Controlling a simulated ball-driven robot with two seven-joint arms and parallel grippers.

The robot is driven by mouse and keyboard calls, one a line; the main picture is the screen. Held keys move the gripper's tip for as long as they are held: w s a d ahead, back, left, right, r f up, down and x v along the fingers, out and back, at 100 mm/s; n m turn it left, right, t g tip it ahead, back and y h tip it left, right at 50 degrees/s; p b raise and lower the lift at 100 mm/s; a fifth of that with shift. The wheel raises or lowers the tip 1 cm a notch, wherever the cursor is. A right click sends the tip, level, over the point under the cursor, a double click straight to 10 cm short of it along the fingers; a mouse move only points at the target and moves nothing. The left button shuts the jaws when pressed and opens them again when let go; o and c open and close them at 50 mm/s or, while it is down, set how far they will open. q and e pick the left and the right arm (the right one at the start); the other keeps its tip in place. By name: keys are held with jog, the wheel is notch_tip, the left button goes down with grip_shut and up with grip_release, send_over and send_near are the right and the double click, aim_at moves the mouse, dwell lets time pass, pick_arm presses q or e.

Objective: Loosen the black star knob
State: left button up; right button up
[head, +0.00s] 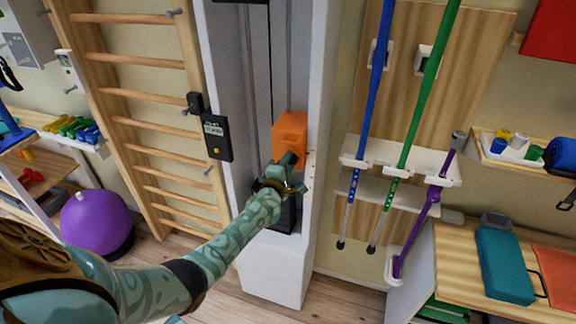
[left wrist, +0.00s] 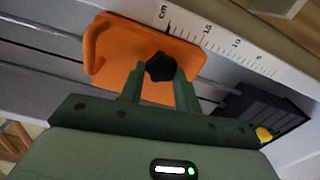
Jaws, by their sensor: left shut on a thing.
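The black star knob (left wrist: 160,67) sits on the face of an orange carriage (left wrist: 188,48) in the left wrist view. The two fingers of my left gripper (left wrist: 160,80) stand on either side of the knob and are shut on it. In the head view the orange carriage (head: 290,135) is on the white column, and my left gripper (head: 286,165) reaches its lower part. The knob is hidden there behind my gripper. My right gripper is not in view.
A white scale (left wrist: 215,42) with cm marks runs beside the carriage. A black block (head: 278,213) sits lower in the column (head: 275,270). A wooden ladder (head: 140,115) stands left; a rack with blue, green and purple poles (head: 425,215) stands right.

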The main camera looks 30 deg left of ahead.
pick_arm(q)
jog(key=shift+f+n+b, duration=0.1)
jog(key=shift+n+b, duration=0.45)
jog(key=shift+n, duration=1.55)
jog(key=o, duration=1)
jog(key=shift+c, duration=0.2)
jog(key=p+v, duration=0.3)
jog(key=v, duration=1.3)
jog(key=shift+s, duration=0.2)
